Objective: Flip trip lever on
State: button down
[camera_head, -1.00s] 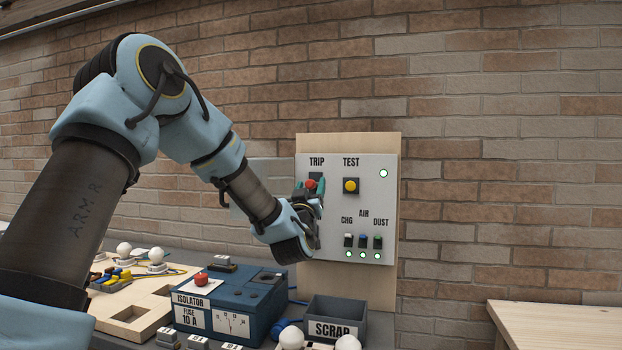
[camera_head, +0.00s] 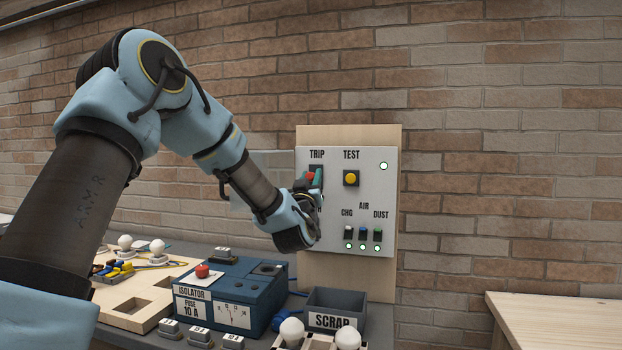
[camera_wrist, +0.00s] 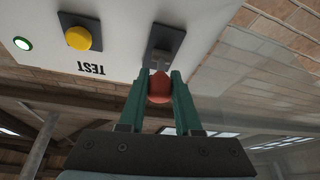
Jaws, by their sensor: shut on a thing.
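The trip lever has a red knob (camera_head: 310,176) on a dark plate below the TRIP label, at the upper left of the white wall panel (camera_head: 380,220). In the wrist view the red knob (camera_wrist: 159,87) sits between the two green fingers, with its stem running to the plate. My gripper (camera_head: 316,181) is shut on the knob; it also shows in the wrist view (camera_wrist: 160,82). My gripper partly hides the lever and the panel's lower left in the head view.
A yellow TEST button (camera_head: 351,178) is right of the lever. Three small switches (camera_head: 363,233) with lit lamps are lower on the panel. Below stand a blue ISOLATOR box (camera_head: 235,290) and a SCRAP bin (camera_head: 337,300). Wall space right of the panel is clear.

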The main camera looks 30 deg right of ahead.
jog(key=shift+d+r+g+y+p, duration=0.1)
jog(key=shift+r+g+y+p, duration=0.55)
jog(key=shift+g+p, duration=0.15)
jog(key=shift+w+g+y+p, duration=0.15)
jog(key=shift+g+y+p, duration=0.25)
jog(key=shift+g, duration=0.2)
jog(key=c, duration=0.6)
grip_release()
jog(key=b+v, duration=0.4)
jog(key=v, duration=0.6)
jog(key=shift+s+a+b, duration=0.25)
jog(key=shift+s+b, duration=0.05)
